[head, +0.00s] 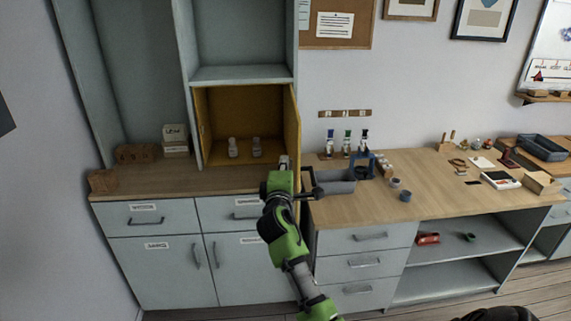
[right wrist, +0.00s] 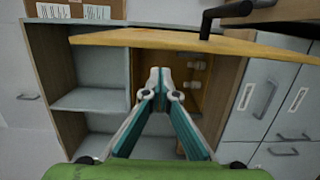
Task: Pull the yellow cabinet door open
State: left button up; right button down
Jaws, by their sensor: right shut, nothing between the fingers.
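The yellow cabinet door (head: 293,122) stands swung wide open, seen nearly edge-on at the right side of the cabinet opening (head: 212,128) in the head view. In the right wrist view the door (right wrist: 150,38) crosses the top, with its black handle (right wrist: 210,20) on the outer face. My right gripper (head: 283,162) is in front of the opening, on the inner side of the door. Its fingers (right wrist: 158,76) are shut together, empty, and apart from the handle. My arm hides the lower part of the door in the head view. My left gripper is not in view.
Two small jars (head: 245,148) stand inside the yellow compartment. A grey tray (head: 334,184) and several bottles (head: 347,143) stand on the counter right of the door. Boxes (head: 175,138) stand on the left counter. Drawers and cupboards lie below.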

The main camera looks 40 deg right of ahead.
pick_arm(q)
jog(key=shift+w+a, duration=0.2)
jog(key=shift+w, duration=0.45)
pick_arm(e)
jog(key=v, duration=1.2)
